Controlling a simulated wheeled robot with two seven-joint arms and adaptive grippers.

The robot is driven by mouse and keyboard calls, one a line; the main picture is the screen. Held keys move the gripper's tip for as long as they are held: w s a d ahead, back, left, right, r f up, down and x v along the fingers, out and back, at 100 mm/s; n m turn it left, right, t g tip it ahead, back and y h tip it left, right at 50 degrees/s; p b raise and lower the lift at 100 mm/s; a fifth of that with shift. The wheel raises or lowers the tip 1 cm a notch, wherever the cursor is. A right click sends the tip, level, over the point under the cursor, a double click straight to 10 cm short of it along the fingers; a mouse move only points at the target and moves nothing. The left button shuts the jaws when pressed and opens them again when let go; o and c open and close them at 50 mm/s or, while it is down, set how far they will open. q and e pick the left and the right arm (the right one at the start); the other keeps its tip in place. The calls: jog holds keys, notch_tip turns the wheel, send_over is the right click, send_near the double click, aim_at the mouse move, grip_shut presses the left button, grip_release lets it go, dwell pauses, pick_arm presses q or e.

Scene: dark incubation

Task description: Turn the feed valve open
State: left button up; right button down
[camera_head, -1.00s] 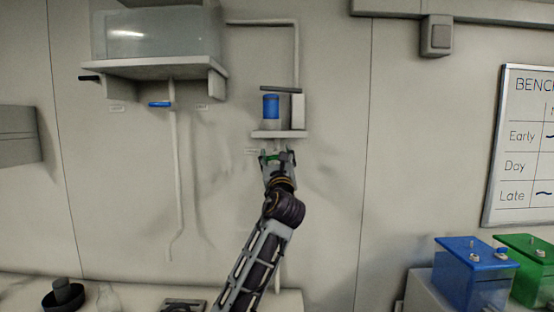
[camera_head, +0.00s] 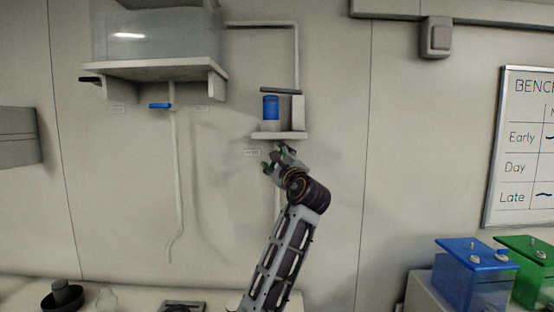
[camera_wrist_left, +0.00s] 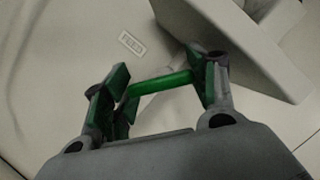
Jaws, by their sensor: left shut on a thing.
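The feed valve's green handle (camera_wrist_left: 160,83) is a short bar in the left wrist view. It spans between the two green-padded fingers of my left gripper (camera_wrist_left: 162,84), which is shut on it with a finger at each end. A small label (camera_wrist_left: 131,42), seemingly reading FEED, is on the wall beside it. In the head view my left gripper (camera_head: 273,160) is against the wall just below a small white shelf (camera_head: 280,135). It is tilted and hides most of the handle there. My right gripper is not in view.
A blue-filled container (camera_head: 271,107) stands on the small shelf under a dark bar (camera_head: 281,91). A clear tank (camera_head: 155,35) sits on a larger shelf at left, with a blue handle (camera_head: 160,105) on the pipe below. Blue (camera_head: 472,270) and green (camera_head: 530,262) boxes stand at lower right.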

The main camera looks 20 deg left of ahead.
pick_arm(q)
jog(key=n+g+p, duration=0.1)
jog(key=n+g, duration=0.1)
jog(key=n, duration=0.3)
jog(key=shift+n+g+p, duration=0.3)
jog(key=shift+n+g, duration=0.1)
jog(key=shift+n, duration=0.7)
jog(key=shift+f+h, duration=0.1)
jog(key=shift+h, duration=0.2)
jog(key=o, duration=1)
jog(key=shift+o, duration=0.2)
